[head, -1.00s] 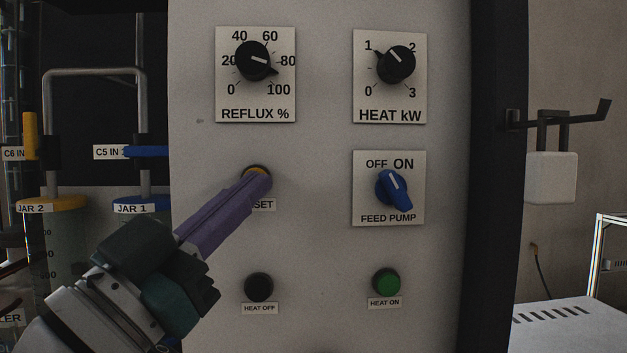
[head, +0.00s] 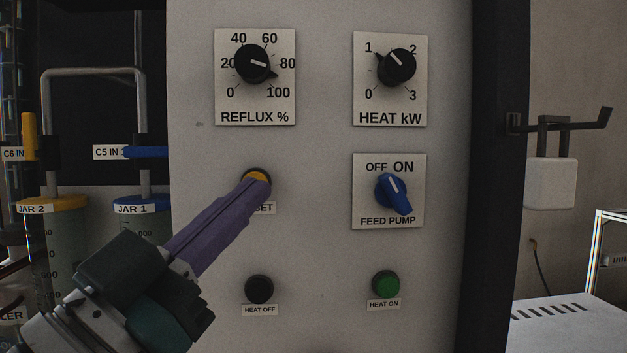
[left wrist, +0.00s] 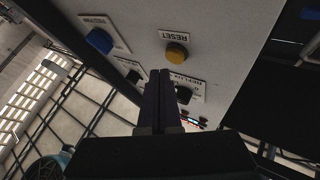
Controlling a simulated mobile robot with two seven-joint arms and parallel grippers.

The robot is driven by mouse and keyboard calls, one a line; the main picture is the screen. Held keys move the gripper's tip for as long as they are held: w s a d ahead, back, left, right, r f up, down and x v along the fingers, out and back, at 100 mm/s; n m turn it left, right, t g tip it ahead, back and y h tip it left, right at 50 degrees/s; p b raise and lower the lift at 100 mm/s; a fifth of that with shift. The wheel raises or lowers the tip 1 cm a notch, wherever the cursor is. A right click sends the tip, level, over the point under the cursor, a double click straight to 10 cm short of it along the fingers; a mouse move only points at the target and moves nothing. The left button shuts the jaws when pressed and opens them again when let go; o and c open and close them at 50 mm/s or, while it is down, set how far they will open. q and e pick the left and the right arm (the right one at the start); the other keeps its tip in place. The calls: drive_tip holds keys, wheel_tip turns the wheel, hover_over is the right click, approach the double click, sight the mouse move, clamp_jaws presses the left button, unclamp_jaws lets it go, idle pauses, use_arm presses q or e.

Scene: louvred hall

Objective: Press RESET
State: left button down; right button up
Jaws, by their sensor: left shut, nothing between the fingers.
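The RESET button (head: 257,175) is a round amber button in a dark ring on the grey panel, with its label below it partly hidden by my gripper. My left gripper (head: 258,184) reaches up from the lower left, its purple fingers shut and empty, tips overlapping the button's lower edge. In the left wrist view the amber button (left wrist: 177,52) shows whole, with its RESET label upside down. There the shut fingertips (left wrist: 160,73) appear beside and below it with a small gap. My right gripper is in neither view.
The REFLUX dial (head: 251,63) is above, the HEAT kW dial (head: 397,67) at upper right. A black HEAT OFF button (head: 259,289) and green HEAT ON button (head: 386,284) are below. Jars (head: 55,203) stand left.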

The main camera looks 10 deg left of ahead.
use_arm(q)
drive_tip(key=s+p, duration=0.1)
drive_tip(key=s, duration=0.1)
drive_tip(key=s+d, duration=0.1)
drive_tip(key=s, duration=0.1)
drive_tip(key=shift+s+d+p, duration=0.15)
drive_tip(key=shift+s+p, duration=0.1)
drive_tip(key=shift+p, duration=0.15)
idle(0.4)
